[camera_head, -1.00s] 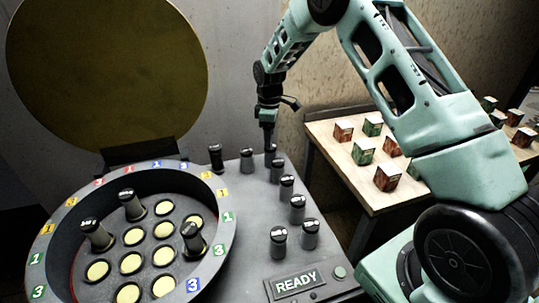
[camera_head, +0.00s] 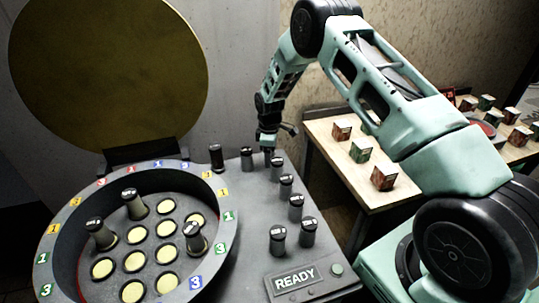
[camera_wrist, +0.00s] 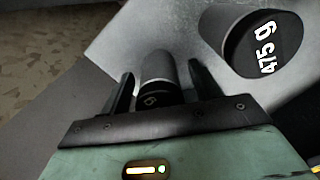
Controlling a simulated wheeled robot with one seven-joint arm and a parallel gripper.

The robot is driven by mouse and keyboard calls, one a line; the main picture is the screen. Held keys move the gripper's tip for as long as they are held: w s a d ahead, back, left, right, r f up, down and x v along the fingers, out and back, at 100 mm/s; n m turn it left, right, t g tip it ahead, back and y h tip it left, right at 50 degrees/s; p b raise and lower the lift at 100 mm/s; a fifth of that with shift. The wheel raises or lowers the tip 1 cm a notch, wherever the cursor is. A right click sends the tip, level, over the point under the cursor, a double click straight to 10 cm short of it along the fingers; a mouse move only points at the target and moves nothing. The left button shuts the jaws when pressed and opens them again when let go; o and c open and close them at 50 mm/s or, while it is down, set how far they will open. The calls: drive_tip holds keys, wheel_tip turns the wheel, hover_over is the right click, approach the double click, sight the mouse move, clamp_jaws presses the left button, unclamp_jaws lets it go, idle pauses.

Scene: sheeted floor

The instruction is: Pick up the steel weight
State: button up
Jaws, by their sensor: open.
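A dark steel weight (camera_wrist: 157,72), a small cylinder with a black cap, stands between the two fingers of my gripper (camera_wrist: 162,88) in the wrist view. The fingers are open, one on each side of it, and gaps show. Its cap marking is too small to read. In the head view my gripper (camera_head: 268,152) is low over the back of the grey console, and hides most of that weight. Several similar weights, such as this one (camera_head: 295,208), line the console.
The grey console (camera_head: 240,215) has a READY panel (camera_head: 295,279) at the front. A round dish (camera_head: 55,245) with yellow pads holds 3 weights, beneath a raised yellow disc (camera_head: 108,70). A wooden table (camera_head: 330,155) with coloured boxes stands right, partly behind my arm.

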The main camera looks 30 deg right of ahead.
clamp_jaws()
drive_tip(key=shift+r, duration=0.15)
